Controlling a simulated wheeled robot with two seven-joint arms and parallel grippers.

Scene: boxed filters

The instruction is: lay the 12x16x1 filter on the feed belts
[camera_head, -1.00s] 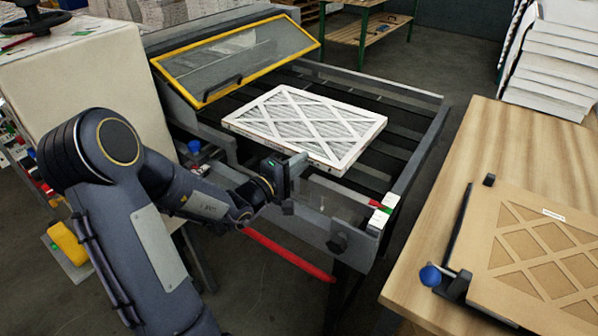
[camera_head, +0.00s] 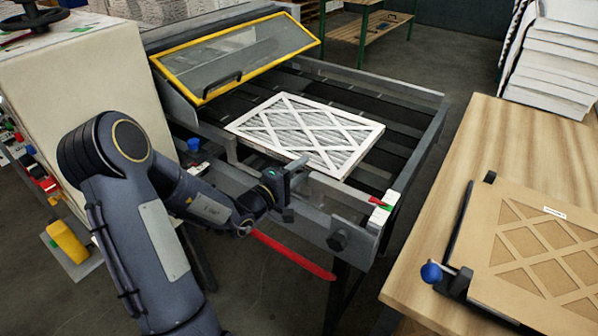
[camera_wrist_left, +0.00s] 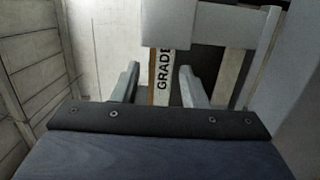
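The white-framed filter (camera_head: 305,132) with a crossed lattice lies on the dark feed belts (camera_head: 382,110) in the head view, flat as far as I can see. My left gripper (camera_head: 292,170) is at its near edge. In the left wrist view the filter's edge (camera_wrist_left: 162,68), printed "GRADE", shows between the two spread fingers of my left gripper (camera_wrist_left: 158,82). There are gaps between the edge and the fingers, so the gripper looks open. The size on the print cannot be read. My right gripper is not in view.
A yellow-framed clear guard (camera_head: 235,58) stands tilted behind the belts. A grey rail (camera_head: 325,212) runs along the near side. At the right, a wooden table (camera_head: 470,150) holds a brown latticed panel (camera_head: 540,250) in a clamp and a white stack (camera_head: 555,60).

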